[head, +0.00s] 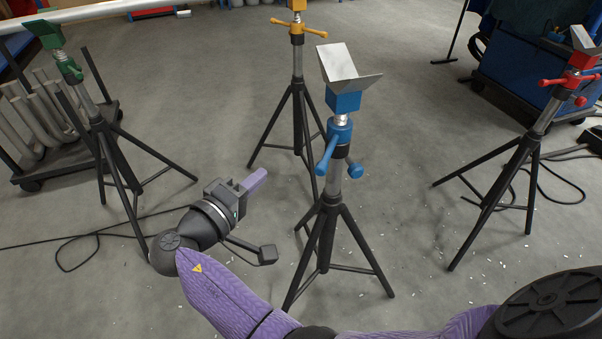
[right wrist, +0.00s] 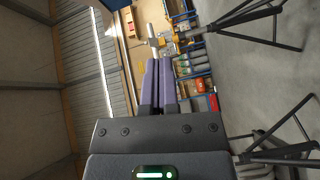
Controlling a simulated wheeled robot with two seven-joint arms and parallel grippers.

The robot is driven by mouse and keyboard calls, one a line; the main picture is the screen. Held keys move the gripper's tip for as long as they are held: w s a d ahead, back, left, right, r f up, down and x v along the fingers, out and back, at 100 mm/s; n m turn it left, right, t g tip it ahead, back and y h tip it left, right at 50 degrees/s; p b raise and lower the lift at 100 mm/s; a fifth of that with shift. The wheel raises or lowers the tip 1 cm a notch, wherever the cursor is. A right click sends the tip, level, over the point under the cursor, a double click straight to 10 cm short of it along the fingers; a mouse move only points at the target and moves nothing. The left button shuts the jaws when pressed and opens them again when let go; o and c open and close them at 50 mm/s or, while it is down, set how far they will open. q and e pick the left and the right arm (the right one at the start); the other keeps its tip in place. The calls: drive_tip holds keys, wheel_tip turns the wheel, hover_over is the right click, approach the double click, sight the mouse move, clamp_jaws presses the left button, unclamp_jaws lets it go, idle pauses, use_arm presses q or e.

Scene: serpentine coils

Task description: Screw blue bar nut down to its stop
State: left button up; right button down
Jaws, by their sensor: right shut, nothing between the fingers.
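The blue bar nut (head: 339,132) sits on the threaded post of the centre stand, below a blue block (head: 343,102) with a metal V-shaped head. One bar slants down at its left and a knob end shows at its right. A short bright length of thread shows between nut and block. My right gripper (head: 257,179) is left of the centre stand, lower than the nut and apart from it. In the right wrist view its two purple fingers (right wrist: 158,65) lie together, shut and empty. My left gripper is in neither view.
Similar stands with a yellow nut (head: 298,27), a red nut (head: 570,78) and a green nut (head: 70,70) stand around. Their tripod legs spread on the floor. A cart with grey pipes (head: 35,125) is at left, a blue bin (head: 525,75) at right. Cables lie on the floor.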

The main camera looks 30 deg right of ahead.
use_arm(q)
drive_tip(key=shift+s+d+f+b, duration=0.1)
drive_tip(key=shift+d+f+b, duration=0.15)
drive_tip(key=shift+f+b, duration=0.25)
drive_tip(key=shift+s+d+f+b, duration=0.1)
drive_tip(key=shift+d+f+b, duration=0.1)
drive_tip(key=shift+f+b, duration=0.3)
use_arm(e)
drive_tip(key=d, duration=1.1)
drive_tip(key=shift+w+d+f, duration=0.25)
drive_tip(key=shift+d+f, duration=0.1)
drive_tip(key=shift+f, duration=0.1)
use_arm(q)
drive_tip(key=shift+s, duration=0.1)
